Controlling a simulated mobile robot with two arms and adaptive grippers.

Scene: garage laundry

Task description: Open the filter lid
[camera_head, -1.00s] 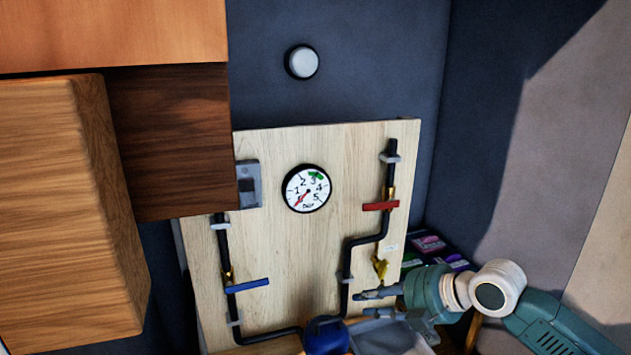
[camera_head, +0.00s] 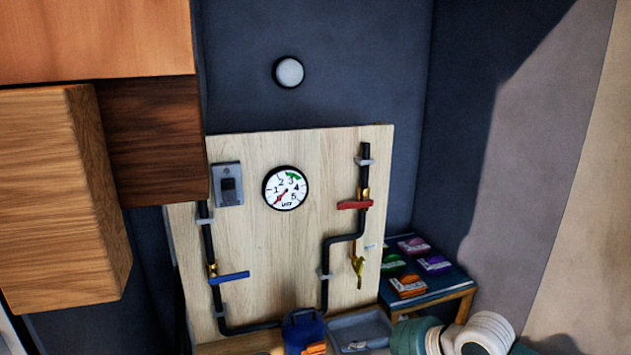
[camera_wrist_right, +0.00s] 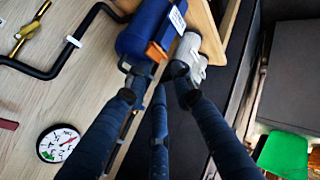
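A blue rounded filter housing (camera_head: 302,326) stands at the bottom of the pipe board in the head view, with its lower part cut off. An orange part (camera_head: 315,349) shows at its front. In the right wrist view the blue housing (camera_wrist_right: 146,28) carries a white label and the orange part (camera_wrist_right: 156,52). My right gripper (camera_wrist_right: 158,80) has its dark fingers pointing at the housing, spread apart with gaps between them. The tips are close to the orange part; I cannot tell whether they touch. A lid edge is not clear. My left gripper is in neither view.
The wooden board (camera_head: 280,230) carries black pipes, a gauge (camera_head: 285,188), a blue valve handle (camera_head: 229,278) and a red one (camera_head: 355,205). A grey tray (camera_head: 381,320) lies right of the housing. Boxes sit on a small table (camera_head: 455,282). Wooden cabinets (camera_head: 60,190) overhang at left.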

